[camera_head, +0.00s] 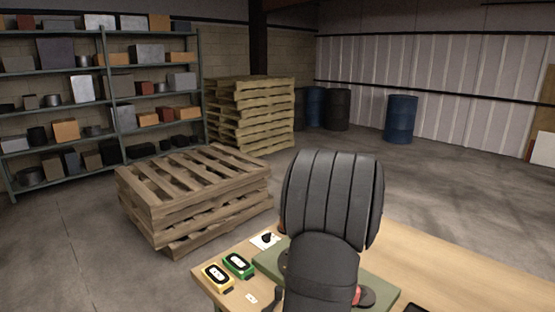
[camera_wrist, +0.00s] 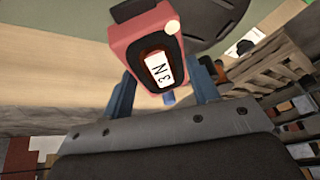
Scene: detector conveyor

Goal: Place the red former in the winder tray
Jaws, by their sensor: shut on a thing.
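The red former (camera_wrist: 142,32), a boxy piece with a dark oval window and a white label, is between the blue fingers of my gripper (camera_wrist: 165,88) in the wrist view. My gripper is shut on it. In the head view my arm hides the gripper, and only a small red patch (camera_head: 357,295) shows at its right side. A green board (camera_head: 268,262) lies on the table beneath my arm, with a dark rounded part (camera_head: 369,298) at its right. A dark round part (camera_wrist: 212,28) also shows beyond the former in the wrist view. I cannot tell which part is the winder tray.
A yellow former (camera_head: 208,283) and a green former (camera_head: 229,258) lie at the table's left end. A white card with a black piece (camera_head: 265,238) lies behind them. The wooden table (camera_head: 440,265) is largely clear at the right. Pallets (camera_head: 195,215) stand beyond its edge.

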